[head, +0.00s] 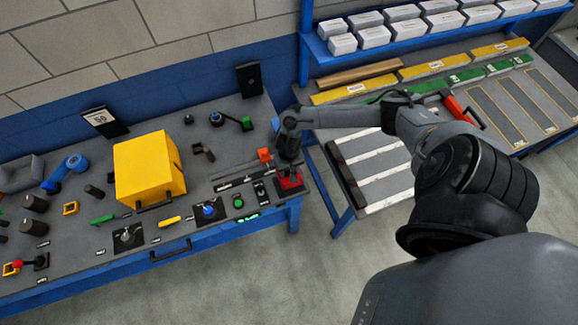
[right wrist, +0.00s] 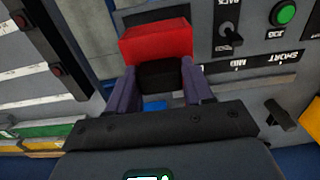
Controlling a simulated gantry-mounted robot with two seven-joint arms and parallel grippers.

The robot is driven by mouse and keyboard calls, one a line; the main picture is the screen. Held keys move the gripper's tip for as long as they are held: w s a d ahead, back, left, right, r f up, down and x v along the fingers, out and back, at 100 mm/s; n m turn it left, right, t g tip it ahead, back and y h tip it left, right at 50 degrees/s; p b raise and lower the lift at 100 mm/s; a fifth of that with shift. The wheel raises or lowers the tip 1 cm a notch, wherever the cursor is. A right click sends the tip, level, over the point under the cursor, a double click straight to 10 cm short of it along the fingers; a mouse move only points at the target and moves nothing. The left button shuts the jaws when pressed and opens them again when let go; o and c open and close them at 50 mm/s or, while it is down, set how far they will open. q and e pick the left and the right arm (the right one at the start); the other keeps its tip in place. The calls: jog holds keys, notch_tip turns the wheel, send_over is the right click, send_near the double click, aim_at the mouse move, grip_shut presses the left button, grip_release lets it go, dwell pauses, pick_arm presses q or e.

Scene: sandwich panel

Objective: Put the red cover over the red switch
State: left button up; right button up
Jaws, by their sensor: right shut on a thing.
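The red cover (head: 289,182) is at the right end of the grey switch panel, near its front edge. My right gripper (head: 288,161) is directly above it, pointing down. In the right wrist view the red cover (right wrist: 156,40) is a red block with a dark part between the two fingers of my gripper (right wrist: 159,82), which are shut on it. I cannot make out a separate red switch under or beside the cover; the cover and gripper may hide it. My left gripper is not in view.
A large yellow box (head: 147,168) stands on the panel. A green button (head: 238,202) and a blue knob (head: 208,210) lie left of the cover. An orange-ended lever (head: 264,155) is close to my gripper. A blue-framed shelf table (head: 355,210) stands to the right across a gap.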

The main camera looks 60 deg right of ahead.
jog(key=shift+f, duration=0.3)
jog(key=shift+f, duration=0.35)
jog(key=shift+f, duration=0.25)
jog(key=shift+f+b, duration=0.1)
jog(key=shift+b, duration=0.2)
jog(key=shift+f, duration=1.4)
jog(key=o, duration=1.2)
